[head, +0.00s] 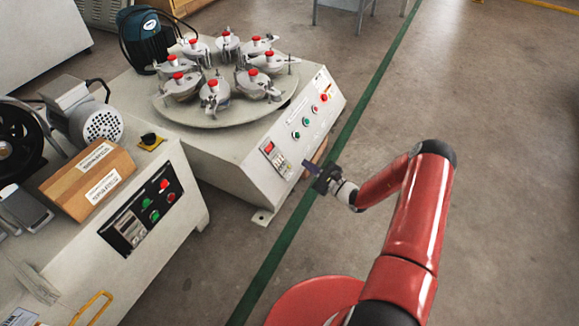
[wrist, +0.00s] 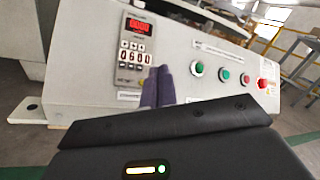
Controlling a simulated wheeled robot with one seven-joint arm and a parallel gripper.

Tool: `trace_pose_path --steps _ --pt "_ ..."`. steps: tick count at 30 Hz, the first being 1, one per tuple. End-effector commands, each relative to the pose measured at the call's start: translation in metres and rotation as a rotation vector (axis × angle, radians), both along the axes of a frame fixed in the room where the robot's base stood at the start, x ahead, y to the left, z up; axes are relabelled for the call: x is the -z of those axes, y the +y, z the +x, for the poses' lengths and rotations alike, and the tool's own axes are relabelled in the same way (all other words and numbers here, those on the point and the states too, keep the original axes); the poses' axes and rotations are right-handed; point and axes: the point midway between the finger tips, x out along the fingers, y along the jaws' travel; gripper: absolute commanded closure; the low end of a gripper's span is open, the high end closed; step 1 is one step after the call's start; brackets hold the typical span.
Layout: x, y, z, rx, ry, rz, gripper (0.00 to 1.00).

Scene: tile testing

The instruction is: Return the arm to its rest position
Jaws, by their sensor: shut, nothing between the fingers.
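My red arm (head: 415,215) reaches up from the bottom of the head view and bends left at its elbow. My gripper (head: 308,165) is at its end, in front of the control panel of the grey machine (head: 235,165). In the wrist view the fingers of my gripper (wrist: 158,88) are together, with nothing between them. They overlap the lower part of the panel in that picture, below the red display (wrist: 138,26). I cannot tell whether the fingertips touch the panel.
The machine carries a round table (head: 215,115) with several red-topped jars. Its panel has a green button (wrist: 197,68) and a red button (wrist: 262,83). A second machine (head: 150,235) stands at the left. The floor (head: 510,170) at the right is clear.

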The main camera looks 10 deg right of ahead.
Motion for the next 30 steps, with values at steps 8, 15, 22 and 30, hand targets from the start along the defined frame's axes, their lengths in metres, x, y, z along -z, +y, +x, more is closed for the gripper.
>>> trace_pose_path --steps 8,15,22,30 --pt "0.000 0.000 0.000 0.000 0.000 0.000 1.00" --pt "-0.006 0.002 0.000 -0.014 -0.005 -0.009 1.00" --pt "-0.080 0.037 -0.011 -0.253 -0.068 -0.164 1.00" --pt "-0.188 0.086 -0.069 -0.643 -0.143 -0.510 1.00"
